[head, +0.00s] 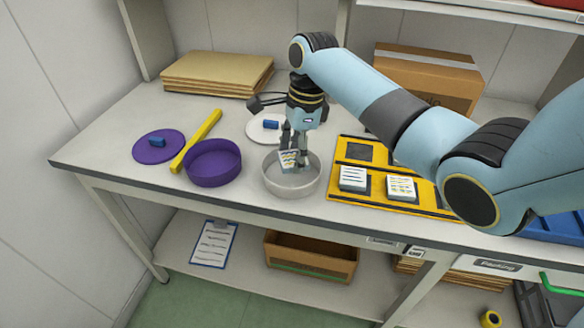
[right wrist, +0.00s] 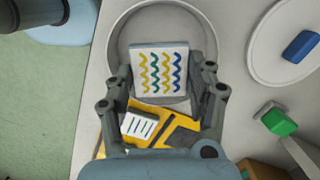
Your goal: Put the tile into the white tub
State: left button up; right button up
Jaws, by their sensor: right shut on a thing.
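The tile (head: 288,160) is white with wavy yellow, green and blue lines, seen clearly in the right wrist view (right wrist: 160,70). My right gripper (head: 291,153) is shut on it, with a finger at each side in the right wrist view (right wrist: 166,82). The white tub (head: 290,189) is round and open, and stands near the table's front edge. The tile is at the tub's opening, within its rim in the head view; I cannot tell how far down it is. In the right wrist view the tub (right wrist: 121,38) shows behind the tile. My left gripper is out of view.
A yellow tray (head: 376,182) with two patterned tiles (head: 352,178) lies right of the tub. A purple tub (head: 212,165) stands close on the left, beside a yellow bar (head: 196,140) and purple lid (head: 172,153). A white lid (head: 256,130) with blue handle lies behind.

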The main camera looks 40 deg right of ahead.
aim_at(293, 176)
notch_tip(293, 176, down, 4)
jog(key=shift+w+a, duration=0.1)
jog(key=shift+w, duration=0.05)
jog(key=shift+f, duration=0.15)
jog(key=o, duration=1)
jog(key=shift+f, duration=0.1)
jog(key=shift+o, duration=1)
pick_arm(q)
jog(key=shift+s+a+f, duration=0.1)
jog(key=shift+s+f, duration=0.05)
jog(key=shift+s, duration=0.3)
pick_arm(e)
jog(key=r, duration=0.4)
jog(key=d+r, duration=0.1)
jog(key=r, duration=0.7)
jog(key=shift+s+d+r, duration=0.1)
jog(key=shift+s+d, duration=0.2)
jog(key=shift+d, duration=0.05)
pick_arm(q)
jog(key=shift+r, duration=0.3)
